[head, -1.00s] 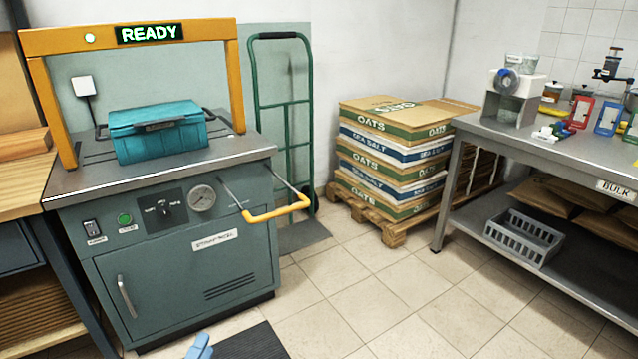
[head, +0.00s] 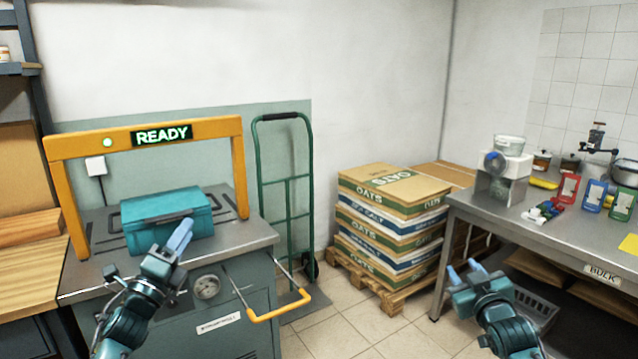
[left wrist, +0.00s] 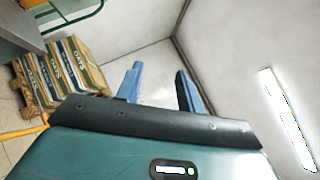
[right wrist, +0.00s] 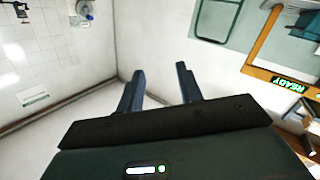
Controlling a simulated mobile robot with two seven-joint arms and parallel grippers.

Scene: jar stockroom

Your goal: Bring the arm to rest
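My left gripper (head: 180,237) is raised in front of the strapping-type machine at the left, its blue fingers overlapping the teal case (head: 150,217) in the head view. In the left wrist view (left wrist: 158,88) its two fingers stand apart with nothing between them. My right gripper (head: 464,272) is raised at the lower right, in front of the steel table's left end. In the right wrist view (right wrist: 160,88) its fingers are also apart and empty. Both hands point upward and away from me.
The machine has an orange arch (head: 58,190) reading READY and an orange-gripped handle (head: 280,306). A green hand truck (head: 258,185) leans on the wall. A pallet (head: 385,290) bears stacked sacks (head: 390,215). The steel table (head: 490,209) holds a white dispenser (head: 505,180) and colored holders. Tiled floor lies between.

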